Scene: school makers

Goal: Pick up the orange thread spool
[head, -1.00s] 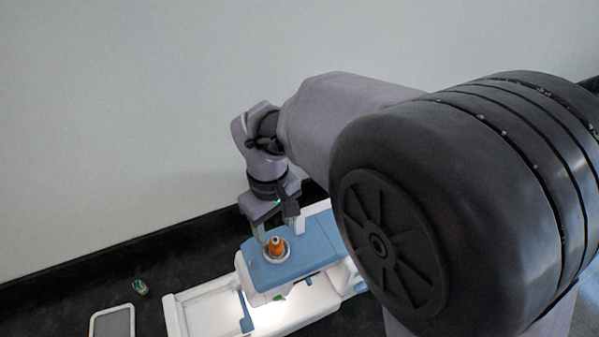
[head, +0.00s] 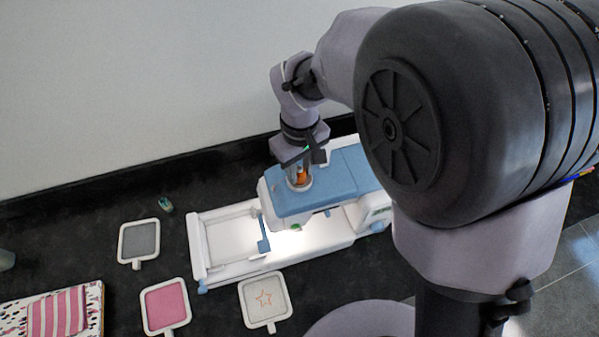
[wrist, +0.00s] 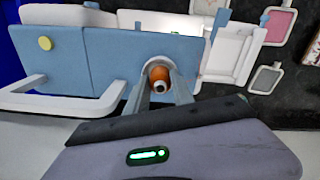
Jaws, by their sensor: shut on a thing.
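The orange thread spool (head: 301,174) stands upright at the left end of the blue top of a white sewing machine (head: 334,181). In the wrist view the spool (wrist: 159,75) shows between the two fingers, in front of a round white ring on the machine top. My gripper (head: 300,181) points down over it and is shut on the spool. In the wrist view my gripper (wrist: 161,84) has a finger on each side of the spool. The spool's lower end is partly hidden, so I cannot tell whether it is clear of the ring.
Grey (head: 140,241), pink (head: 166,305) and star-stitched (head: 264,300) hoops lie on the dark surface, left and front of the machine. A small green thing (head: 166,204) lies near the wall (head: 150,90). Striped pink cloth (head: 58,313) is at lower left.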

